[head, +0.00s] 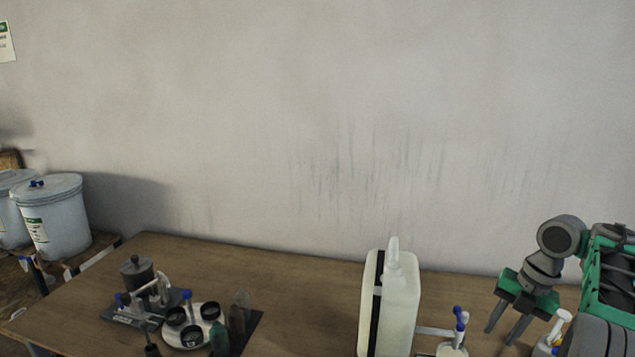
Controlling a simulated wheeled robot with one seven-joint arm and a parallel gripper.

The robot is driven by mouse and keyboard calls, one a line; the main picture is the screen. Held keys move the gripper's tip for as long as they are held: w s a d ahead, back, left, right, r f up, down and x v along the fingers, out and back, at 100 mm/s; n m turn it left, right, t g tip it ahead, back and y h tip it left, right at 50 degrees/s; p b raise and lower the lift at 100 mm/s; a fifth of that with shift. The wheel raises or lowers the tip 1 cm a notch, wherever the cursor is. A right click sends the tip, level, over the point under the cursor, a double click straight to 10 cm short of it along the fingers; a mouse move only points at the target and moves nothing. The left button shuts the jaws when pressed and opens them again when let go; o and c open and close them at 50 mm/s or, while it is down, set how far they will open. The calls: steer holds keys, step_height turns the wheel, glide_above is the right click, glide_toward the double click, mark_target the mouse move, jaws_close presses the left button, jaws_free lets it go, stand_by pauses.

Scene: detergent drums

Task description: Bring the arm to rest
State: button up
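My gripper (499,337) hangs at the lower right of the head view, its fingers pointing down over the right part of the wooden table (310,300). The two dark fingers are apart, with nothing seen between them. The green and grey arm comes in from the right edge, partly cut off by the frame. Two pale blue lidded drums, the nearer one (55,225) in front of the other (12,222), stand at the far left, away from my gripper.
A tall whitish canister (400,310) stands left of my gripper. A round white tray (193,335) with black cups stands at the left. The table's middle is clear.

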step_height(320, 180, down, 10)
steer(key=w+m+y, duration=0.1)
steer(key=m, duration=2)
steer(key=s+a+f+m, duration=0.3)
steer(key=s+m, duration=0.2)
steer(key=m, duration=0.5)
steer(key=s+a+r+m+h+b, duration=0.15)
steer(key=s+a+h, duration=0.25)
steer(key=s+a, duration=0.9)
steer(key=w+a+r+n+t+b, duration=0.2)
steer(key=a+r+n+t, duration=0.1)
steer(key=a+r, duration=0.4)
steer(key=shift+w+a+n+t+y, duration=0.35)
steer(key=shift+a+n, duration=0.2)
steer(key=shift+a, duration=0.7)
